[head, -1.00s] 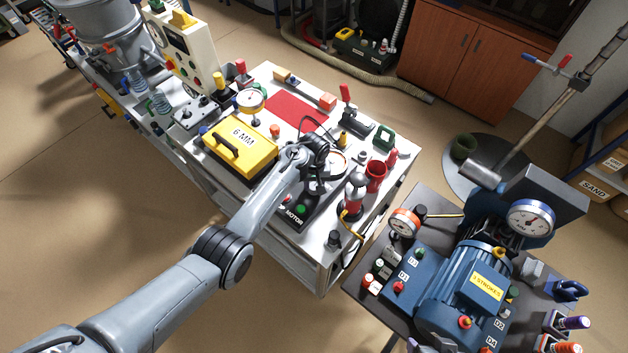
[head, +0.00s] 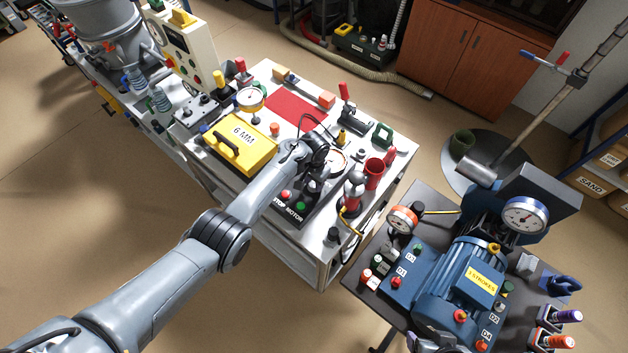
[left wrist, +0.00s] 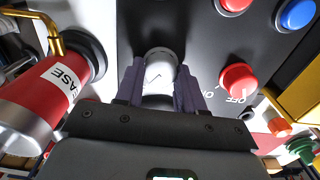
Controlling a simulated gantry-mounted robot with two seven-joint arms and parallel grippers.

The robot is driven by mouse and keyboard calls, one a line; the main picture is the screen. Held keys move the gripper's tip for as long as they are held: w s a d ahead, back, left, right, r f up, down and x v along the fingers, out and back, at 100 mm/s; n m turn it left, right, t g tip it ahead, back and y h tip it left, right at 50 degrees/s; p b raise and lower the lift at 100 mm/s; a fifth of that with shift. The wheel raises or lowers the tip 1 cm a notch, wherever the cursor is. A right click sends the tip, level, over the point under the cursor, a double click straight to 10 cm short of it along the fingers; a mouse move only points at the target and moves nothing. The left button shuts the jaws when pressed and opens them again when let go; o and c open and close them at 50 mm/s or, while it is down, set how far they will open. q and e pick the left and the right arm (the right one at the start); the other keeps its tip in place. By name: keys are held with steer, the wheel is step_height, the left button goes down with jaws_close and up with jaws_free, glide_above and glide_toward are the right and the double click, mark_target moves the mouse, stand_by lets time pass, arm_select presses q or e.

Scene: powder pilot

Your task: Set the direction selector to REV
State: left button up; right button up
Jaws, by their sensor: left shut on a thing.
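My left gripper (head: 314,184) is at the control box (head: 289,216) labelled MOTOR near the cart's front edge. In the left wrist view its two dark fingers (left wrist: 160,88) are shut on a pale round knob (left wrist: 159,70) with a dark pointer-like mark on its face. The knob stands on the grey panel. I cannot read FWD or REV beside it, so its setting is unclear.
A red button (left wrist: 238,80) beside ON/OFF lettering is right of the fingers. A red cylinder (left wrist: 45,95) stands close on the left. The yellow 6 MM case (head: 240,148) is left of my wrist. A red cup (head: 374,172) stands to the right.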

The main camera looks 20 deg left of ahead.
mark_target(314, 183)
stand_by(0.5)
arm_select(q)
steer(key=o, duration=1)
steer(key=shift+r, duration=0.15)
steer(key=shift+r, duration=0.25)
steer(key=shift+r+p, duration=1.3)
steer(key=shift+r, duration=3.7)
